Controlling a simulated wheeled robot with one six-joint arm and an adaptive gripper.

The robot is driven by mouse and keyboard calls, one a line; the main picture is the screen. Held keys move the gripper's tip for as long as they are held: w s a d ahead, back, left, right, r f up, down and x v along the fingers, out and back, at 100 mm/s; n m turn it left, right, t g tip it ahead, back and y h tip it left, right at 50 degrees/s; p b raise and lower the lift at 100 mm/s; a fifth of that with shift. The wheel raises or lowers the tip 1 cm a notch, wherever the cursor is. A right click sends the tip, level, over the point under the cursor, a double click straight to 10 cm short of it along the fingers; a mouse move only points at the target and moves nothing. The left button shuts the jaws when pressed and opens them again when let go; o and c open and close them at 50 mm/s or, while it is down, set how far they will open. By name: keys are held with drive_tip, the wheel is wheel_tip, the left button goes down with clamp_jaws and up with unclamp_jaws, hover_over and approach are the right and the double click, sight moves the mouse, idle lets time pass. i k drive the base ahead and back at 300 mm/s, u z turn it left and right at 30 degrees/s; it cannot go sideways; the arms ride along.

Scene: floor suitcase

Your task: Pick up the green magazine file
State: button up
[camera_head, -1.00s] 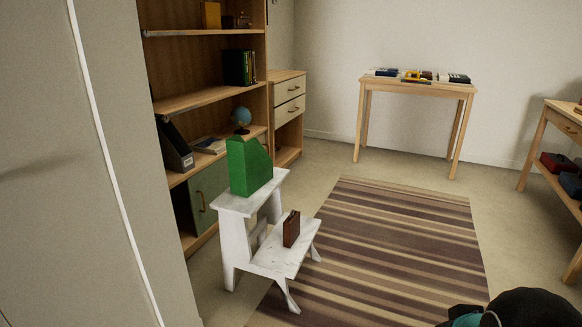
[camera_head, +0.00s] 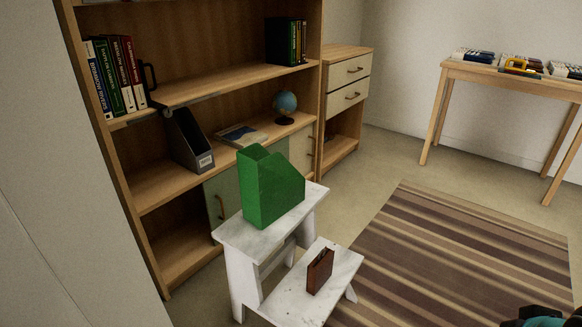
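The green magazine file (camera_head: 271,187) stands upright on the top step of a white step stool (camera_head: 240,237), near the middle of the head view. Its higher side is to the left and its top slopes down to the right. Nothing touches it except the step below. A dark, rounded shape with a teal part (camera_head: 545,318) shows at the bottom right corner, likely part of my arm. My gripper's fingers cannot be made out there.
A small brown case (camera_head: 319,271) stands on the stool's lower step. Behind is a wooden bookshelf (camera_head: 190,91) with books, a dark grey file (camera_head: 188,140) and a globe (camera_head: 285,106). A striped rug (camera_head: 450,255) lies right of the stool, clear. A side table (camera_head: 500,80) stands at the back right.

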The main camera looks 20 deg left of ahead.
sight(270, 187)
drive_tip(key=i, duration=1.75)
drive_tip(key=u, duration=1.2)
